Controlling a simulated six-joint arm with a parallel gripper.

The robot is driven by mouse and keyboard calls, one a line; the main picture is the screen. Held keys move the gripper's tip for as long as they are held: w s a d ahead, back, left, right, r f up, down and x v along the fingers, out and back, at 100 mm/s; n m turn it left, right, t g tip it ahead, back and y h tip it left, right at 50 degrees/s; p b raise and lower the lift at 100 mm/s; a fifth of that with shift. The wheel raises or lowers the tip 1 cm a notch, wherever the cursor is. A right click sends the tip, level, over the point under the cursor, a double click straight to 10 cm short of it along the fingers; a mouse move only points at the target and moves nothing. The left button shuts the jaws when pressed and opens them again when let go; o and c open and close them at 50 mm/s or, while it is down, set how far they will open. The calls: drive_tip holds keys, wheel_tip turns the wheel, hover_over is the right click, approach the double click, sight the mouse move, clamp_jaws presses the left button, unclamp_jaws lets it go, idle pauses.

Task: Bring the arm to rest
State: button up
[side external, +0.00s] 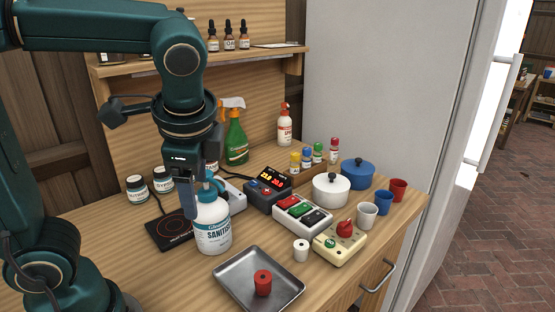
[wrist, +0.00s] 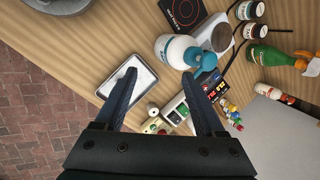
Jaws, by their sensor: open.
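My gripper (side external: 190,205) hangs from my arm beside the white sanitiser bottle (side external: 213,232), above the wooden counter, in the side view. In the wrist view my gripper (wrist: 165,88) has its two dark fingers wide apart with nothing between them but counter and items further below. The sanitiser bottle (wrist: 173,51) lies beyond the fingertips there. In the side view it stands upright, its teal pump top partly hidden by my gripper. I cannot tell whether a finger touches the bottle.
A metal tray (side external: 224,282) holds a red weight (side external: 263,281); a white cylinder (side external: 301,249) stands beside it. A black hot plate (side external: 163,236), a switch box (side external: 302,216), a dial box (side external: 334,250), pots and cups crowd the counter. A bottle shelf (side external: 270,59) is behind.

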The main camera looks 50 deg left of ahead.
drive_tip(key=s+d+f+n+t+h, duration=0.3)
drive_tip(key=s+n+t+h, duration=0.1)
drive_tip(key=n, duration=0.4)
drive_tip(key=shift+d, duration=0.4)
idle(1.2)
